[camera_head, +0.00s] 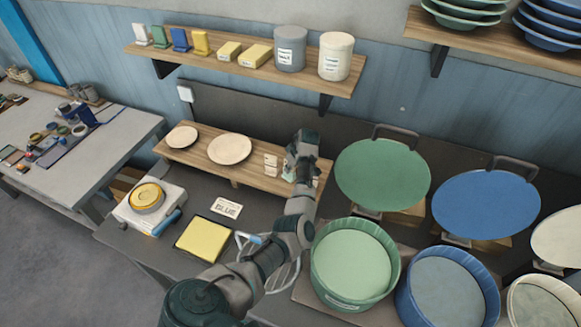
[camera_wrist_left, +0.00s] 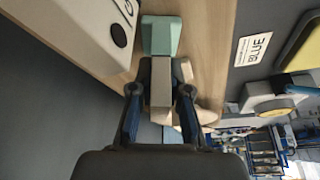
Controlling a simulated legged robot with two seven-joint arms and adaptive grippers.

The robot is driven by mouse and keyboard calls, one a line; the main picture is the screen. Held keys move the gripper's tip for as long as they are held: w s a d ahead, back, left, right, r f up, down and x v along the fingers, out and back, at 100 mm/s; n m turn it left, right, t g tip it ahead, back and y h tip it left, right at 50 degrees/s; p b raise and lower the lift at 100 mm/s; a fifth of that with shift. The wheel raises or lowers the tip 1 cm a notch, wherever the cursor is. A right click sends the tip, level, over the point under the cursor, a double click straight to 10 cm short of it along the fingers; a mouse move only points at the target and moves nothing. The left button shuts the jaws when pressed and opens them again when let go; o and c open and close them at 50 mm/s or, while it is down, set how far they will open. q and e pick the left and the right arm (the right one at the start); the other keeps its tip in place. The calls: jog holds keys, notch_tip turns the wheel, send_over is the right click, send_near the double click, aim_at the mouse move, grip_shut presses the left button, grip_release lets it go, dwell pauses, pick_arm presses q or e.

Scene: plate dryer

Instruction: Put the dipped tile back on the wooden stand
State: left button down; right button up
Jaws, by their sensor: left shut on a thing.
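The wooden stand (camera_head: 201,153) is a long raised board against the back wall; its wood also shows in the left wrist view (camera_wrist_left: 205,50). My left gripper (camera_head: 289,172) is over the stand's right end. It is shut on the tile, a pale grey-beige piece (camera_wrist_left: 160,88) with a light green part (camera_wrist_left: 160,35) beyond the fingers. In the head view only a little pale green of the tile (camera_head: 287,177) shows beside the gripper. The tile is at the stand's surface; I cannot tell whether it touches. A beige tile (camera_head: 270,163) stands just left of the gripper. My right gripper is out of view.
Two round plates (camera_head: 230,149) lie on the stand's left and middle. A green bucket (camera_head: 318,262) and a blue bucket (camera_head: 404,297) stand front right, with round green (camera_head: 383,174) and blue (camera_head: 486,204) lids behind. A yellow pad (camera_head: 203,240) and a label card (camera_head: 226,208) lie in front.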

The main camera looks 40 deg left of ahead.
pick_arm(q)
jog(key=shift+d, duration=0.4)
jog(key=c, duration=1.1)
grip_release()
jog(key=shift+d, duration=0.25)
jog(key=shift+c, duration=0.2)
jog(key=shift+r, duration=0.1)
jog(key=shift+a, duration=0.3)
jog(key=shift+r, duration=0.35)
jog(key=b+v, duration=0.1)
jog(key=v, duration=1)
jog(key=shift+d+r+b, duration=0.2)
jog(key=shift+d+b, duration=0.1)
jog(key=shift+b, duration=0.05)
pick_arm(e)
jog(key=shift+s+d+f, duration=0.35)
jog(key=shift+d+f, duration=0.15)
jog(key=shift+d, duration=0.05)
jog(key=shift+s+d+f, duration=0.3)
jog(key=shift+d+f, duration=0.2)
pick_arm(q)
jog(key=shift+a+f, duration=0.15)
jog(key=shift+a, duration=0.15)
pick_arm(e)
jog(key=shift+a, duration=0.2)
